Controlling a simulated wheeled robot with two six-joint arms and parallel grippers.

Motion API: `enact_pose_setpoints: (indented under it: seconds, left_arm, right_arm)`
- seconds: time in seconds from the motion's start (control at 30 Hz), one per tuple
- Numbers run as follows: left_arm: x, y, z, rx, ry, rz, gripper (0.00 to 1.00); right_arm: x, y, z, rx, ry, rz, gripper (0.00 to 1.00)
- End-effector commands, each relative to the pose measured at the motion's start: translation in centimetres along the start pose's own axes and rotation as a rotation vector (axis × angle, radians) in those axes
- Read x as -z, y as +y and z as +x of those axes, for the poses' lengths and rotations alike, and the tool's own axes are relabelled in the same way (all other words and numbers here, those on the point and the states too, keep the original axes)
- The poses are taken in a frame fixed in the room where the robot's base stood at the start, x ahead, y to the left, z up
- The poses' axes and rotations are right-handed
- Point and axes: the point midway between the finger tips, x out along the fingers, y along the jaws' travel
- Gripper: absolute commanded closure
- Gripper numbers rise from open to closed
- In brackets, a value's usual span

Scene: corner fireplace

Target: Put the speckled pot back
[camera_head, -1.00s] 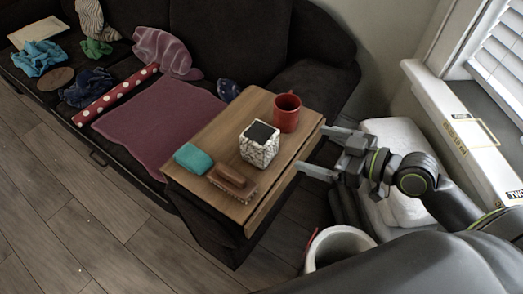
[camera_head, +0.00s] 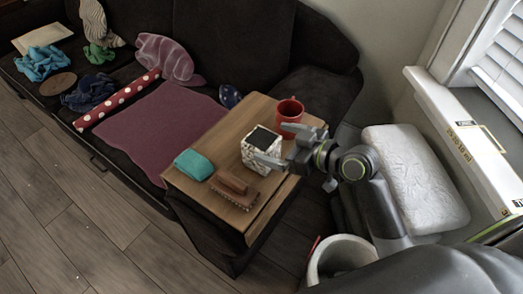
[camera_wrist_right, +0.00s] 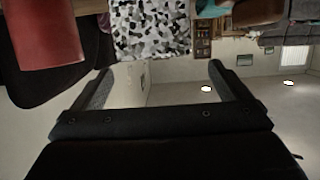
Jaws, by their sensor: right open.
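The speckled pot (camera_head: 258,153), a white and dark cube-like pot with a dark top, stands upright on the wooden armrest tray (camera_head: 222,126) of the sofa. My right gripper (camera_head: 272,143) is open at the pot's right side. One finger overlaps the pot's lower right in the head view; I cannot tell whether it touches. In the right wrist view the pot (camera_wrist_right: 150,30) shows at the top, beyond the two spread fingers (camera_wrist_right: 152,82). My left gripper is not in view.
A red mug (camera_head: 289,111) stands just behind my right gripper, and shows at upper left in the wrist view (camera_wrist_right: 42,35). A teal cloth (camera_head: 194,164) and a brown brush (camera_head: 234,187) lie on the tray. A white bin (camera_head: 340,256) stands on the floor.

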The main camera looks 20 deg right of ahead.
Motion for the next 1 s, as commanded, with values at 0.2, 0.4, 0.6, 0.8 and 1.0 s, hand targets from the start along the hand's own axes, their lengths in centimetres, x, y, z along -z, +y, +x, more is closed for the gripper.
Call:
enact_pose_setpoints:
  seconds: [0.2, 0.4, 0.6, 0.8, 1.0]
  left_arm:
    - [-0.1, 0.1, -0.1, -0.004, -0.003, -0.003, 0.22]
    - [-0.1, 0.7, -1.8, -0.018, -0.007, -0.012, 0.22]
    - [0.0, 0.7, -2.2, -0.019, -0.007, -0.011, 0.22]
    - [0.1, 0.7, -2.2, -0.018, -0.006, -0.010, 0.22]
    - [0.1, 0.7, -2.2, -0.018, -0.006, -0.010, 0.22]
  right_arm:
    - [-0.3, 0.1, 1.3, 0.000, 0.000, 0.002, 0.04]
    - [-1.0, 0.5, 4.3, 0.001, 0.003, 0.003, 0.04]
    - [-1.0, 0.5, 5.8, 0.000, 0.000, 0.000, 0.04]
    - [-1.0, 0.5, 5.8, -0.001, -0.001, -0.001, 0.04]
    - [-1.0, 0.5, 5.7, -0.001, 0.000, -0.001, 0.30]
